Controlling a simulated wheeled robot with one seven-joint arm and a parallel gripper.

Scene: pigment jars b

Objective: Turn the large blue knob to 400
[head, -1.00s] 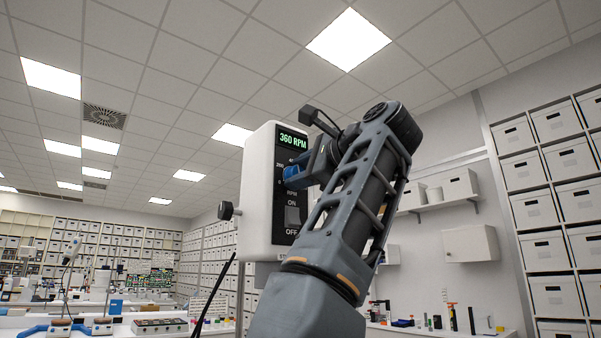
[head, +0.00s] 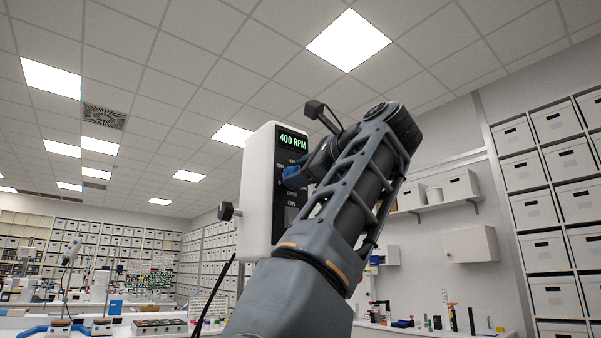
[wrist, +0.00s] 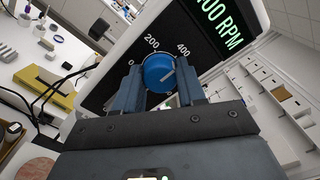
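The large blue knob (wrist: 158,72) sits on the black front panel of the white stirrer unit (head: 258,190). In the wrist view its pointer line aims toward the 400 mark. The green display (head: 293,141) reads 400 RPM. My gripper (wrist: 160,88) has a finger on each side of the knob, closed in against its sides. In the head view the knob (head: 294,177) shows just left of my gripper, which is partly hidden by my arm. The lower part of the panel with the switch is mostly hidden by my arm.
A dark side knob (head: 226,211) sticks out from the unit's left side. A bench with small bottles (head: 440,322) lies at the right, and benches with equipment (head: 160,326) lie at the left. Storage boxes line the walls.

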